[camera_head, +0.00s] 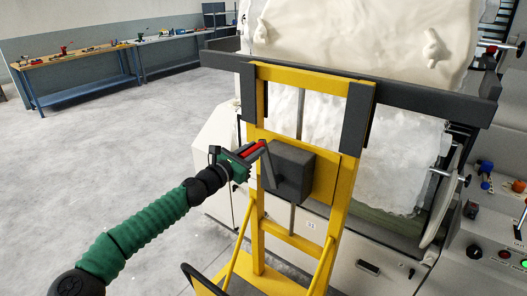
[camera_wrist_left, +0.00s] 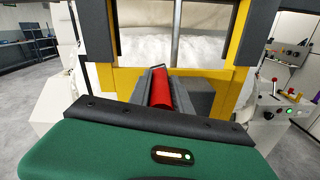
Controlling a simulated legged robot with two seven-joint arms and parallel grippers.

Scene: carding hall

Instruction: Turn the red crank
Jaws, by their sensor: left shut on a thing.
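The red crank handle (camera_head: 253,148) sticks out to the left from a dark grey gearbox (camera_head: 290,170) on a yellow lifting frame. A grey crank arm (camera_head: 267,167) joins the handle to the box. My left gripper (camera_head: 244,153) is shut on the red handle. In the left wrist view the red handle (camera_wrist_left: 161,88) lies ahead of the green gripper body, between the dark jaws (camera_wrist_left: 163,96). The fingertips are partly hidden. My right gripper is not in view.
The yellow frame (camera_head: 340,215) carries a dark crossbar (camera_head: 425,98) before a large white fibre roll (camera_head: 370,40). A control panel (camera_head: 490,255) stands at right. Workbenches (camera_head: 75,62) line the back left wall. The floor at left is clear.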

